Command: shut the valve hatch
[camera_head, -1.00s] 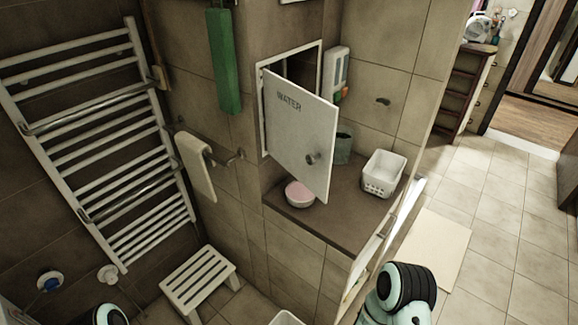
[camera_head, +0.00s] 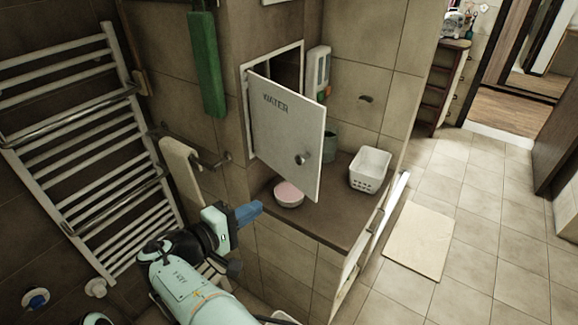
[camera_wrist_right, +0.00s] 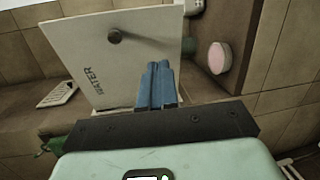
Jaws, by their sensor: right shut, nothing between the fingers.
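The valve hatch (camera_head: 287,135) is a white square door marked "WATER" with a round knob (camera_head: 302,158). It stands open from its wall frame, swung out over the brown counter. The dark opening shows behind it. In the right wrist view the hatch (camera_wrist_right: 120,55) fills the upper left, with its knob (camera_wrist_right: 114,36) near the top. My right gripper (camera_head: 256,208) has blue fingers that are shut and empty. It is below and left of the hatch, apart from it in the head view. The fingers also show in the right wrist view (camera_wrist_right: 157,68). My left gripper is out of view.
A pink-topped bowl (camera_head: 289,194) sits on the counter (camera_head: 335,222) under the hatch. A white basket (camera_head: 370,169) stands to the right. A towel rail (camera_head: 215,163) and a green hanging object (camera_head: 206,65) are left of the hatch.

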